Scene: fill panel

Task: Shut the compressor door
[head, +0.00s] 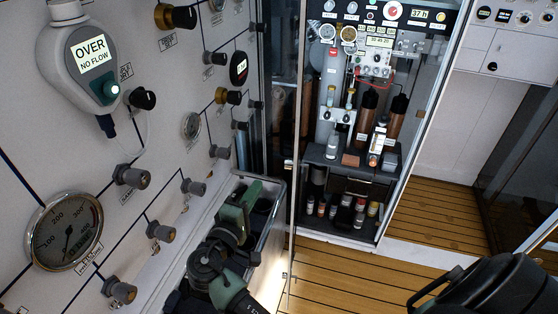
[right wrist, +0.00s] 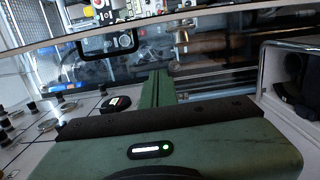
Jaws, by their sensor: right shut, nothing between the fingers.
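The compressor cabinet (head: 350,160) stands at the back centre in the head view, its shelves of gauges and bottles showing. A tall, thin pale edge (head: 297,110) at its left appears to be the glass compressor door, seen nearly edge-on and standing open; its exact angle is hard to tell. My right gripper (head: 238,204), green and black, is shut and empty, left of this edge and close to the panel. The right wrist view shows the green gripper fingers (right wrist: 155,88) below a dark glass surface with a black handle (right wrist: 108,45); contact cannot be told. My left gripper is not in view.
The fill panel (head: 130,210) with gauges, knobs and a hanging "OVER NO FLOW" device (head: 88,65) fills the left side. A pale-rimmed trough (head: 268,235) lies beside my right gripper. Wooden floor (head: 330,275) is open at the centre and right.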

